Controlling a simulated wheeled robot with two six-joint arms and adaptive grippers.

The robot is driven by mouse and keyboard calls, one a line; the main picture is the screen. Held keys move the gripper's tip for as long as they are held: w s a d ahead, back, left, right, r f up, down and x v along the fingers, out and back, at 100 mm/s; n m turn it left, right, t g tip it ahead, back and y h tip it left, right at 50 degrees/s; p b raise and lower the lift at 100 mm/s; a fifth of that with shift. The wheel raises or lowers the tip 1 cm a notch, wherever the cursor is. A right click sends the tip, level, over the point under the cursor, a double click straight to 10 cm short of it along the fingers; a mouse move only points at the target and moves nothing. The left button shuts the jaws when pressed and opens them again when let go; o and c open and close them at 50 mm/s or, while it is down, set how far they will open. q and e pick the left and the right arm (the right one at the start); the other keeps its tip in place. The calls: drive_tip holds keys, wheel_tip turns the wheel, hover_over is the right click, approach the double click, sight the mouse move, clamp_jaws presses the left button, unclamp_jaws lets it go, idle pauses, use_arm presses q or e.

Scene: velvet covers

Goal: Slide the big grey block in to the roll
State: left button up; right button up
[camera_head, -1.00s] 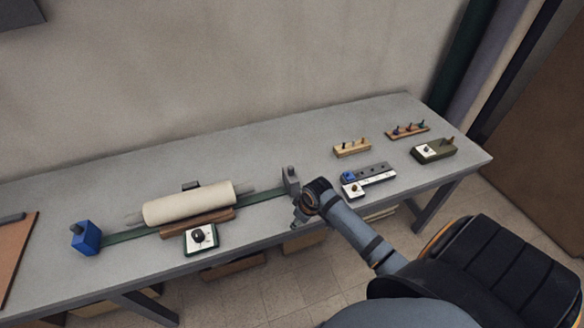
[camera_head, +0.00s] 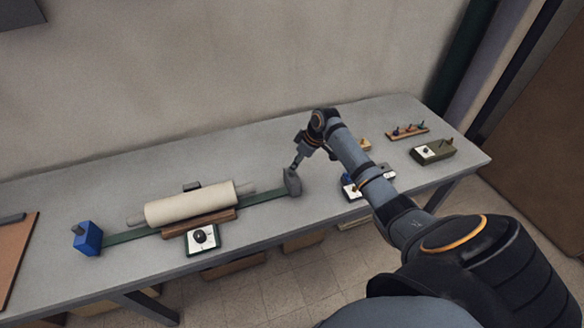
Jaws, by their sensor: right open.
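The big grey block (camera_head: 292,184) stands at the right end of a dark green rail (camera_head: 264,196). The cream roll (camera_head: 190,204) lies across wooden supports at the middle of the rail, with a gap between its right end and the grey block. A blue block (camera_head: 87,238) stands at the rail's left end. My right gripper (camera_head: 295,166) is open and points down at the top of the grey block, its fingers partly hidden; I cannot tell whether they touch it. My left gripper is not in view.
A white plate with a black knob (camera_head: 201,237) sits in front of the roll. My right arm partly covers a small fixture with a white plate (camera_head: 352,192). An olive box (camera_head: 433,151) and a peg rack (camera_head: 409,131) stand farther right.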

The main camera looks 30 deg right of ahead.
sight(292, 179)
drive_tip(key=x, duration=0.5)
clamp_jaws()
idle(0.3)
